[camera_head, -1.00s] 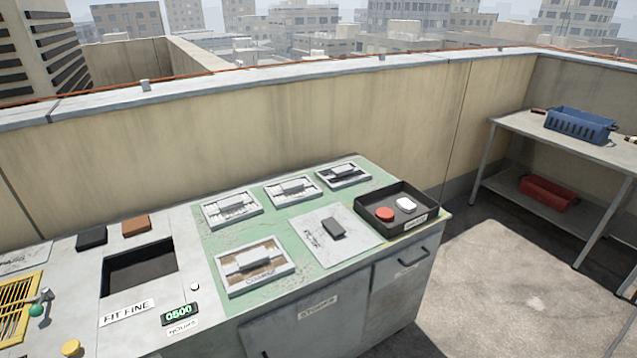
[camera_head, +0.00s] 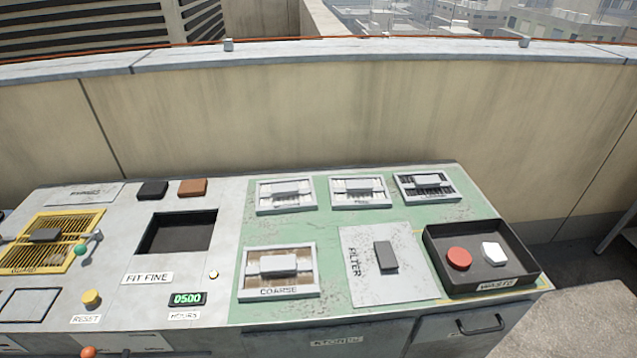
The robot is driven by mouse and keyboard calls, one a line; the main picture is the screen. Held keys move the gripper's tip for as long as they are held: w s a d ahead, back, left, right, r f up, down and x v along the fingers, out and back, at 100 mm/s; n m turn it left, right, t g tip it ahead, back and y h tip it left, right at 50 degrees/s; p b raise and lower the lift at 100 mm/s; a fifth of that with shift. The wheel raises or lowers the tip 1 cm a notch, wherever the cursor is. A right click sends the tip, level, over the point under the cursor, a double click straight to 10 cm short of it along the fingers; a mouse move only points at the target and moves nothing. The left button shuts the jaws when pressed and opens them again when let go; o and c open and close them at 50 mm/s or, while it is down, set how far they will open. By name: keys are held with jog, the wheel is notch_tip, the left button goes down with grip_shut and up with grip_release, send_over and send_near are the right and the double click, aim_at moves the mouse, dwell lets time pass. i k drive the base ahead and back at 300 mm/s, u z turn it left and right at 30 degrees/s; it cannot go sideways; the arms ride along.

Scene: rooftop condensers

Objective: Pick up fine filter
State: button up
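Three framed filters with pale grip blocks stand in a row at the back of the green mat: a left one (camera_head: 286,207), a middle one (camera_head: 360,204) and a right one (camera_head: 426,198) with a dark slatted face. Their labels are too small to read surely, so I cannot tell which is the fine filter. A larger brownish filter (camera_head: 277,287) in front is labelled COARSE. A dark, empty-looking rectangular opening (camera_head: 179,233) lies left of the mat, above a FIT FINE label (camera_head: 147,278). My gripper is not in view.
A pale FILTER panel (camera_head: 410,272) with a dark handle lies right of the coarse filter. A black waste tray (camera_head: 518,269) holds a red round piece and a white piece. A yellow grille (camera_head: 32,258), reset button (camera_head: 91,298) and hours display (camera_head: 187,299) are left.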

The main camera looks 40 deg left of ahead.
aim_at(369, 192)
jog(key=u, duration=0.65)
jog(key=i, duration=0.9)
jog(key=u, duration=0.55)
